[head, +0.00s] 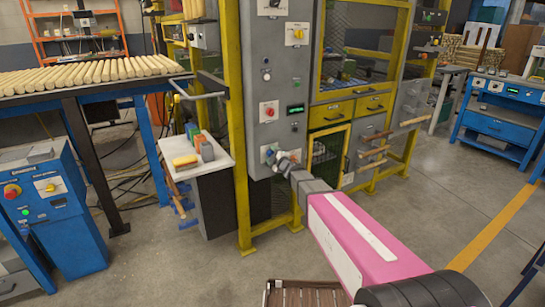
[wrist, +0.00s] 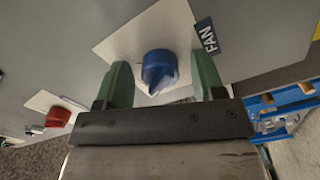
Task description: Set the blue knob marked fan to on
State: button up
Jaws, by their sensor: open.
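The blue knob (wrist: 159,69) sits on a white plate (wrist: 125,42) on a grey panel in the wrist view. A dark label reading FAN (wrist: 207,38) is beside it, at its right. My gripper (wrist: 160,84) is open, with one green finger on each side of the blue knob. Neither finger visibly presses on the knob. In the head view my gripper (head: 277,160) is at the low part of the grey cabinet (head: 270,88) and hides most of the knob.
A red knob (wrist: 57,117) on its own plate is at the left in the wrist view. In the head view a yellow post (head: 236,120) and a small white table (head: 200,172) with blocks stand left of the cabinet. Grey floor (head: 440,190) is clear at right.

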jog(key=c, duration=0.9)
jog(key=shift+m, duration=0.3)
jog(key=m, duration=1.1)
jog(key=shift+s, duration=0.1)
jog(key=shift+m, duration=0.3)
jog(key=o, duration=0.9)
jog(key=shift+s, duration=0.1)
